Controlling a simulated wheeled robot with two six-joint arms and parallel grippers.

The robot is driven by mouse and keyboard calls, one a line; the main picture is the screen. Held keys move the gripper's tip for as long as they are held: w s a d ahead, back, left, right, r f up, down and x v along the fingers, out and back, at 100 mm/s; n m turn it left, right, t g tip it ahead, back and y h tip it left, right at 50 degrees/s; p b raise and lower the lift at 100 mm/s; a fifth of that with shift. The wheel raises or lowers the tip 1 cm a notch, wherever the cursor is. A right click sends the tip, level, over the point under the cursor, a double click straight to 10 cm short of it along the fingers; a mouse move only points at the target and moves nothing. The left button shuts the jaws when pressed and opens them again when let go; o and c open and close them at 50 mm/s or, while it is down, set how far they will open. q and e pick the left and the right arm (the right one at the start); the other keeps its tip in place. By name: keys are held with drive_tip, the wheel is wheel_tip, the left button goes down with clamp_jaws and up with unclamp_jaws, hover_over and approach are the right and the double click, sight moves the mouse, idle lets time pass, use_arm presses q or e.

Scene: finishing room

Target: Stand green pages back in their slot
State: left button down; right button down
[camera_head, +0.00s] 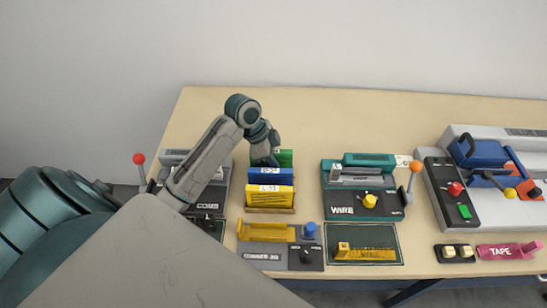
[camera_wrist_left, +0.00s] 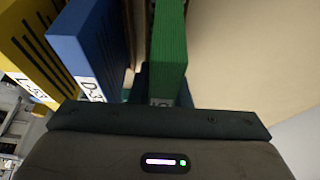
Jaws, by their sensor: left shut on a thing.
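The green pages (camera_head: 286,158) are a thin upright block at the back of the wooden rack (camera_head: 270,210), behind the blue pages (camera_head: 278,176) and the yellow pages (camera_head: 269,196). In the left wrist view the green pages (camera_wrist_left: 168,45) stand roughly parallel to the blue block (camera_wrist_left: 92,45), with a gap between them. My left gripper (camera_head: 268,160) is shut on the green pages at their labelled end; its fingers are partly hidden in the wrist view (camera_wrist_left: 165,98). Whether their lower edge sits in the slot is hidden. My right gripper is out of view.
The grey comb machine (camera_head: 212,190) stands left of the rack, beneath my left arm. The teal wire machine (camera_head: 362,202) stands to the right. The table (camera_head: 330,115) is clear behind the rack.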

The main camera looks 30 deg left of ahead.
use_arm(q)
drive_tip(key=shift+p, duration=0.45)
drive_tip(key=shift+f+b, duration=0.35)
drive_tip(key=shift+f, duration=0.3)
idle(0.3)
drive_tip(key=c, duration=1.6)
unclamp_jaws()
drive_tip(key=shift+c, duration=0.2)
drive_tip(key=p+v, duration=1.1)
